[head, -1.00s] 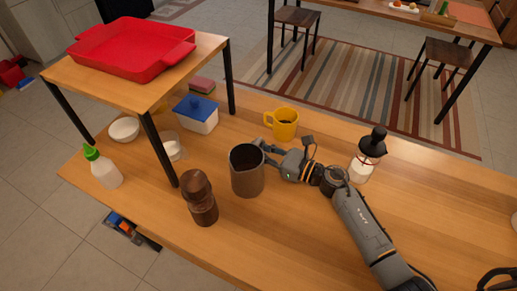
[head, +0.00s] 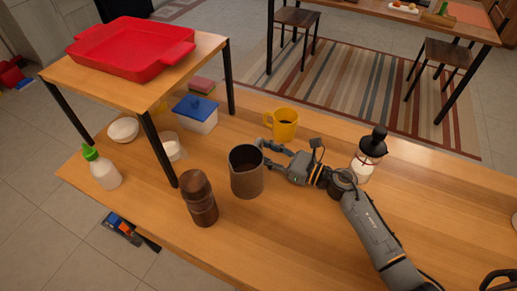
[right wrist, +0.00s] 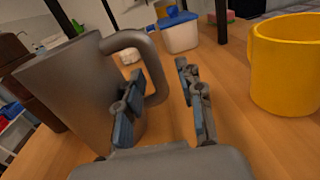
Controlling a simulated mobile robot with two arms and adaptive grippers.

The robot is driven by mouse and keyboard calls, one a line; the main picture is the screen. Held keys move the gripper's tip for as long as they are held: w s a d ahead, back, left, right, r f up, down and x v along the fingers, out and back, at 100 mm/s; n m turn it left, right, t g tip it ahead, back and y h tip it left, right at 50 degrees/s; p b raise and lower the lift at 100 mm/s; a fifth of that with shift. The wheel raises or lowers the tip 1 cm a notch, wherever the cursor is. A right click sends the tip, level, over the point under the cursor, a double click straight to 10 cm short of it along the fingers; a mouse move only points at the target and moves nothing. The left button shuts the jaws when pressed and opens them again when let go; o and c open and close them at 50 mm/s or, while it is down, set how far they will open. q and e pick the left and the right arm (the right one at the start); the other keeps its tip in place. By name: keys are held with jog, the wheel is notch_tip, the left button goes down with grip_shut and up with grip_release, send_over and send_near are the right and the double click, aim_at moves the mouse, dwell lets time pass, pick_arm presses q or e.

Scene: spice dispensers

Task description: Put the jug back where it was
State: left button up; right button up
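The jug (head: 246,177) is a dark grey-brown metal pitcher standing upright on the wooden table (head: 300,230). In the right wrist view the jug (right wrist: 75,95) fills the left side, with its curved handle (right wrist: 157,75) facing my gripper. My right gripper (head: 265,148) is at the jug's handle side. In the right wrist view its fingers (right wrist: 160,92) are spread apart, with the handle's outer curve showing between them. Nothing is clamped. I cannot tell whether the left finger touches the jug. My left gripper is out of view.
A brown wooden grinder (head: 200,200) stands just left of the jug. A yellow mug (head: 284,124) is behind it, and a dark-topped bottle (head: 368,155) is right. A raised shelf with a red tray (head: 130,55) stands left, near a blue-lidded box (head: 197,115). The front table is clear.

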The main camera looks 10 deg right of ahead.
jog(key=b+v, duration=0.2)
jog(key=v, duration=0.7)
jog(key=shift+s+d, duration=0.15)
jog(key=shift+d, duration=0.05)
jog(key=shift+s+d, duration=0.2)
